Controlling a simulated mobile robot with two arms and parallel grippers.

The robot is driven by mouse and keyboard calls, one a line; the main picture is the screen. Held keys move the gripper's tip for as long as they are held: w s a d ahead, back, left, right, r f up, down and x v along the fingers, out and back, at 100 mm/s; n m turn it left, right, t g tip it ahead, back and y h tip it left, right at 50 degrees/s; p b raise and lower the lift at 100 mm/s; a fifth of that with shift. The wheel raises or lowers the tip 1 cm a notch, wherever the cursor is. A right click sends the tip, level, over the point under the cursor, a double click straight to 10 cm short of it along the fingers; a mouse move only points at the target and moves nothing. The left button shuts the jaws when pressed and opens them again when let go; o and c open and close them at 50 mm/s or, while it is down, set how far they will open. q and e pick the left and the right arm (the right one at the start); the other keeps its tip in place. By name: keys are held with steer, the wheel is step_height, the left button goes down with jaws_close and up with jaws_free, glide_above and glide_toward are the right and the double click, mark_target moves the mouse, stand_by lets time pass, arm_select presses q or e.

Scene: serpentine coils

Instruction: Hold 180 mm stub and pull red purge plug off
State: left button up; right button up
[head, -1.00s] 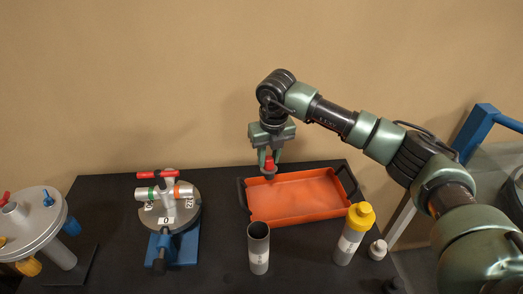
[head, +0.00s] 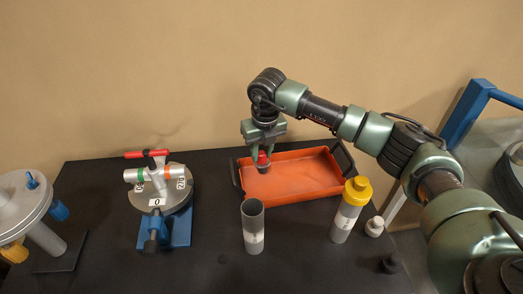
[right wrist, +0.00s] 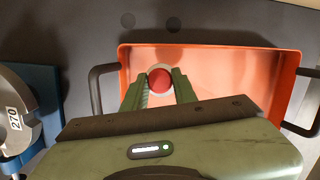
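My right gripper (head: 262,159) points down over the left part of the orange tray. It is shut on the red plug (head: 262,161), which has a grey flange at its base. In the right wrist view the red plug (right wrist: 160,80) shows as a round red top between the two green fingers. Whether its flange touches the tray floor I cannot tell. A grey round fixture (head: 178,198) on a blue base stands to the left, with a red handle and green- and orange-banded stubs. No stub marked 180 can be read. My left gripper is not in view.
The orange tray (head: 315,180) has dark side handles. A grey open tube (head: 253,226) and a yellow-capped bottle (head: 348,212) stand in front of it. A white-capped small item (head: 375,226) is beside the bottle. A grey flanged vessel (head: 25,205) stands far left.

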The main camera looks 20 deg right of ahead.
steer(key=o, duration=0.5)
